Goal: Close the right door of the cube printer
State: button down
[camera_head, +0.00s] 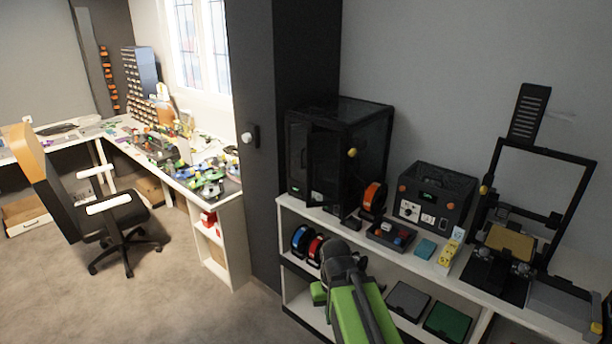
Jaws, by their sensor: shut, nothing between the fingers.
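The cube printer (368,112) is a black box with dark glass sides, standing at the left end of the white shelf top. Its front faces left, and a dark door panel (325,165) stands out from it at an angle, apparently the right door, partly open. A yellow knob (352,152) shows by the panel's near edge. The left front part (296,160) looks flush with the frame. My green arm rises from the bottom edge. My gripper (335,250), dark and seen from behind, is shut and empty, in front of the shelf and below the printer; its fingertips are hard to make out.
An orange-black spool (373,198) stands close beside the printer's front right. A black control box (435,195) and an open-frame printer (515,245) stand farther right. Carpet (190,300) is free left of the shelf.

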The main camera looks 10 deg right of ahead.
aim_at(342, 135)
jog(key=u, duration=0.65)
jog(key=i, duration=1.25)
jog(key=u, duration=0.25)
